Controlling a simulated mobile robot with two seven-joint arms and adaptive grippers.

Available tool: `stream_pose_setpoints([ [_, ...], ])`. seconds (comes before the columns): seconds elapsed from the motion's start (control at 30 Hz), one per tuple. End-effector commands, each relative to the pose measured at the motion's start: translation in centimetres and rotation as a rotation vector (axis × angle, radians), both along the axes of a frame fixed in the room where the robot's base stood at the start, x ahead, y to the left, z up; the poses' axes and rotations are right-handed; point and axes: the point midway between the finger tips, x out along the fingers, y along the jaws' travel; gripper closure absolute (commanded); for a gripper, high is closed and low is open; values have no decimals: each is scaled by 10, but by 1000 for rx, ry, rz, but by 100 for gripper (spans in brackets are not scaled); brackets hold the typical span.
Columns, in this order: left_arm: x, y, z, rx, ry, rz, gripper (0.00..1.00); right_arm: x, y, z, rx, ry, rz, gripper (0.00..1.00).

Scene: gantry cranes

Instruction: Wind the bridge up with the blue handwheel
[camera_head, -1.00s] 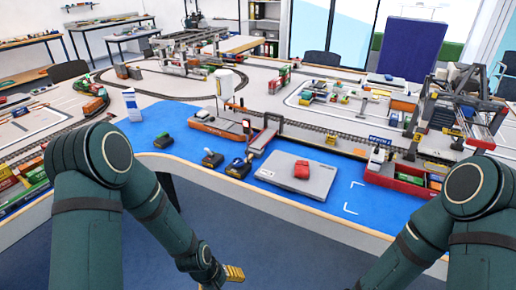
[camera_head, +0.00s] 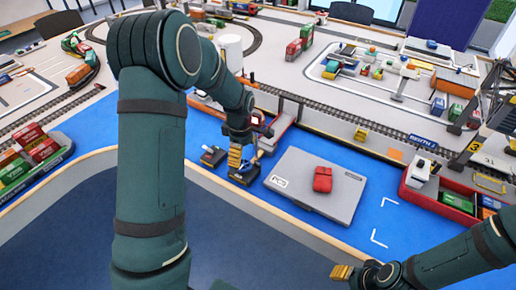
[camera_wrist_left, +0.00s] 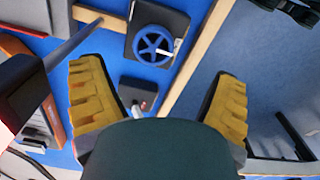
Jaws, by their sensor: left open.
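The blue handwheel (camera_wrist_left: 152,45) sits on a dark box (camera_wrist_left: 172,22) in the left wrist view, with a light handle knob on its rim. In the head view a blue bit of the handwheel (camera_head: 256,157) shows beside my left gripper (camera_head: 236,155), which hides much of it. My left gripper is open and empty above the box, its yellow fingers (camera_wrist_left: 158,100) spread wide; I see no contact with the wheel. What looks like the bridge (camera_head: 279,130) is a narrow deck behind. My right gripper (camera_head: 343,272) is low at the front; its jaws are unclear.
A second dark control box (camera_head: 213,157) stands left of the handwheel box. A red barge (camera_head: 440,195) is farther right. The blue surface (camera_head: 372,196) between them is clear.

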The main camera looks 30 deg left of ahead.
Motion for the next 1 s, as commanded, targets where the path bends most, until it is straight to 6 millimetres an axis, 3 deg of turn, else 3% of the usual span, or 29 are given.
stream_pose_setpoints([
  [0.17,1,5,3,9,5,39,12,0,0,0,0,1,0,53],
  [0.5,1,5,-46,7,8,38,12,2,-1,-12,-1,-4,-1,53],
  [0.7,1,5,-65,8,6,37,12,3,-1,-16,-2,-7,-2,53],
  [1.0,1,5,-69,8,3,36,12,3,-1,-16,-2,-8,-2,53],
])
